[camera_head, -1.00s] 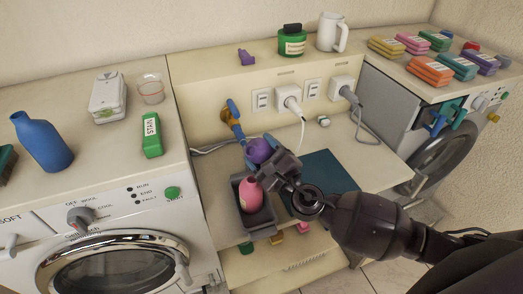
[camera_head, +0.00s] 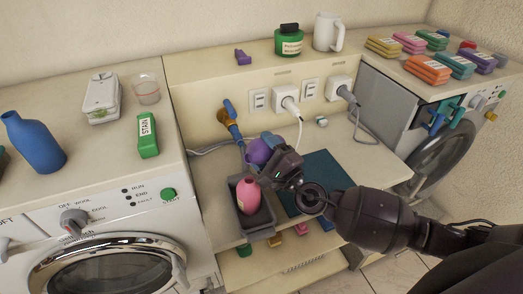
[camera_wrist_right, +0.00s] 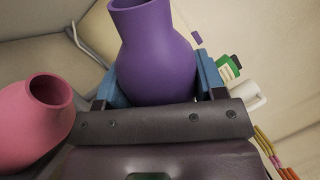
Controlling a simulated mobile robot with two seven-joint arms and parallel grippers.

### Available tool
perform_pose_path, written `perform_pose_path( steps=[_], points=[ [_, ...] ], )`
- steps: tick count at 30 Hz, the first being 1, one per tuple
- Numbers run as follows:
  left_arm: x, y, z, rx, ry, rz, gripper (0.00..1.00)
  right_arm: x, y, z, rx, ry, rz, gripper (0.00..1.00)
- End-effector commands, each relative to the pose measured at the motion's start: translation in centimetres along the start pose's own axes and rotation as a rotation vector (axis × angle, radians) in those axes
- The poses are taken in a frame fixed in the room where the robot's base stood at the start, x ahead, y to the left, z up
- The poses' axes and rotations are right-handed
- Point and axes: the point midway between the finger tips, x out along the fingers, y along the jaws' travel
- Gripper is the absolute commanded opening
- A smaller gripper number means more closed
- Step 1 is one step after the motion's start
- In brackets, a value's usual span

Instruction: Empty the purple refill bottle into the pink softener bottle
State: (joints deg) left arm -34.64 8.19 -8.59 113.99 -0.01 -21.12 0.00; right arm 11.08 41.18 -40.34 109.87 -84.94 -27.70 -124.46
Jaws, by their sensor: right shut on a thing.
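The purple refill bottle (camera_head: 258,152) is in my right gripper (camera_head: 266,147), whose blue fingers are shut on its sides. In the right wrist view the purple bottle (camera_wrist_right: 157,55) stands between the fingers (camera_wrist_right: 158,85), its open mouth at the top edge; its contents are hidden. The pink softener bottle (camera_head: 248,196) stands in a dark grey holder (camera_head: 262,222), just in front of the purple bottle. Its open mouth also shows in the wrist view, left of my gripper, on the pink bottle (camera_wrist_right: 30,125). The two bottles are apart. My left gripper is not in view.
A dark blue mat (camera_head: 325,175) lies right of the holder. A blue-and-orange item (camera_head: 229,120) and plugged sockets (camera_head: 285,98) are behind. A washing machine (camera_head: 110,240) with a blue bottle (camera_head: 35,143) on top stands left. A green jar (camera_head: 288,42) and white mug (camera_head: 326,32) stand on the ledge.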

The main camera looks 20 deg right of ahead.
Motion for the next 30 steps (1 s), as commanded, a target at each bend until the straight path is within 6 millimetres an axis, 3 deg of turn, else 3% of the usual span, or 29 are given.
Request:
perform_pose_path(
  steps=[30],
  points=[
    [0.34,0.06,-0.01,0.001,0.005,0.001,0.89,0.13,-0.46,-0.43,-0.285,-0.076,-0.001,0.37]
  ],
)
